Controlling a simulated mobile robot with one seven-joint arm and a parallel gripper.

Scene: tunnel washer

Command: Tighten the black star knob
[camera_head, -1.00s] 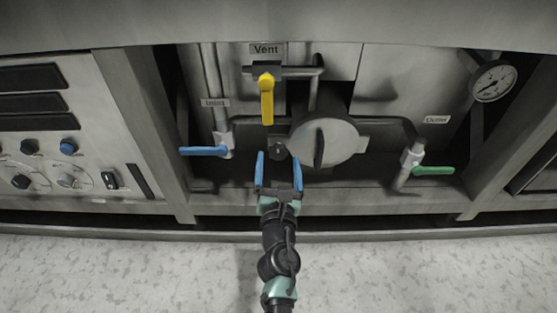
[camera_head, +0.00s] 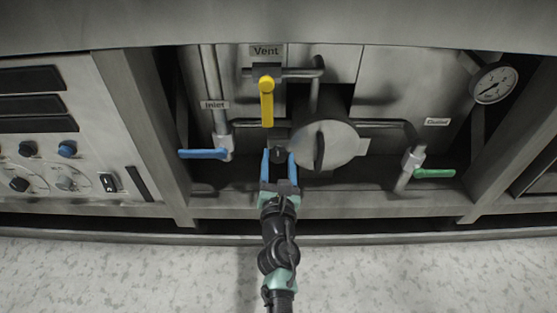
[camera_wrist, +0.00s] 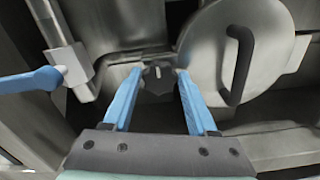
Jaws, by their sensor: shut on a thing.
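The black star knob (camera_wrist: 158,77) sits left of the round metal cover in the wrist view, with a small pale mark on its face. It also shows small and dark in the head view (camera_head: 279,149). My gripper (camera_wrist: 158,75) has its two blue fingers on either side of the knob. It is shut on the knob, with the fingertips at its left and right edges. In the head view my gripper (camera_head: 278,153) reaches up to the knob from below. The knob's back side is hidden.
The round cover (camera_head: 337,144) with a dark handle stands close right of the knob. A blue inlet lever (camera_head: 203,153) is to the left, a yellow vent lever (camera_head: 267,101) above, and a green lever (camera_head: 434,173) to the right. A gauge (camera_head: 493,83) is at upper right.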

